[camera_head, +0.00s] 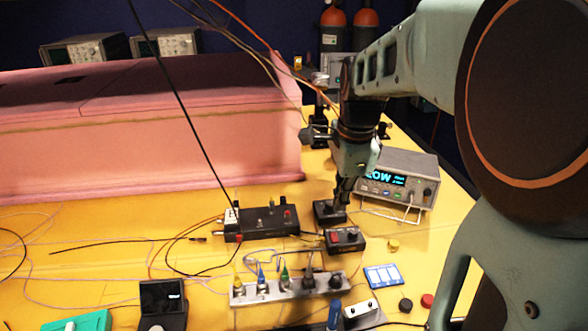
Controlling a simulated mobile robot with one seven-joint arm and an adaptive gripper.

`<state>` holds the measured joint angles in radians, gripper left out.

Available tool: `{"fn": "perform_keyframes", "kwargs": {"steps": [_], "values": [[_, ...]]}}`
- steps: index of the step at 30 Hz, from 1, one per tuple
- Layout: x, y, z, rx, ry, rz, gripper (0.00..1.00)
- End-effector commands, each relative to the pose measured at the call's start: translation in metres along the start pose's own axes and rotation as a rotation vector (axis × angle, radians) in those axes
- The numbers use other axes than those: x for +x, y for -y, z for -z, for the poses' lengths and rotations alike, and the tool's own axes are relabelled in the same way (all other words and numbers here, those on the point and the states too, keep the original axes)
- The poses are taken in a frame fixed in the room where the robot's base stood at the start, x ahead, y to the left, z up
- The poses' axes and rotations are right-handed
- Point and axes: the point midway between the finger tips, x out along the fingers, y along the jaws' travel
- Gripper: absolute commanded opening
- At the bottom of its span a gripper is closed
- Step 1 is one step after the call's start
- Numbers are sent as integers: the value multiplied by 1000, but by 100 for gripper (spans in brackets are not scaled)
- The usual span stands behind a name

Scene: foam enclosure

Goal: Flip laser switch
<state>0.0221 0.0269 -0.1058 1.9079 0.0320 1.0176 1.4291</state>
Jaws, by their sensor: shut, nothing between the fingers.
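My gripper (342,203) points down and is shut and empty. Its tips are at the small dark box (325,213) on the yellow table; I cannot tell whether they touch it. Just in front is a black box with a red rocker switch (335,238) and a knob. To its left is a longer black box (262,224) with a red button and a white panel at its left end. No label I can read shows which one bears the laser switch. My gripper hides part of the small dark box's top.
A grey instrument with a lit display (390,180) stands close to the right of my gripper. A metal bar with several coloured plugs (287,288) lies in front. A pink foam enclosure (150,130) fills the back left. Thin cables cross the left table area.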

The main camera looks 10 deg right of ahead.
Motion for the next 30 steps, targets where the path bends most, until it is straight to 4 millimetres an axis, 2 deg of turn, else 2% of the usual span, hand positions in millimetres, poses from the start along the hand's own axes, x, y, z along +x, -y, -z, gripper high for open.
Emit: {"fn": "perform_keyframes", "kwargs": {"steps": [1, 6, 12, 18, 30], "values": [[14, -1, 0, 0, 0, -6, 0], [50, -1, 0, 1, 1, -4, 0], [79, -1, 0, 0, 0, -3, 0], [91, 0, 0, 0, 0, -1, 0], [92, 0, 0, -1, 0, -5, 0]]}}
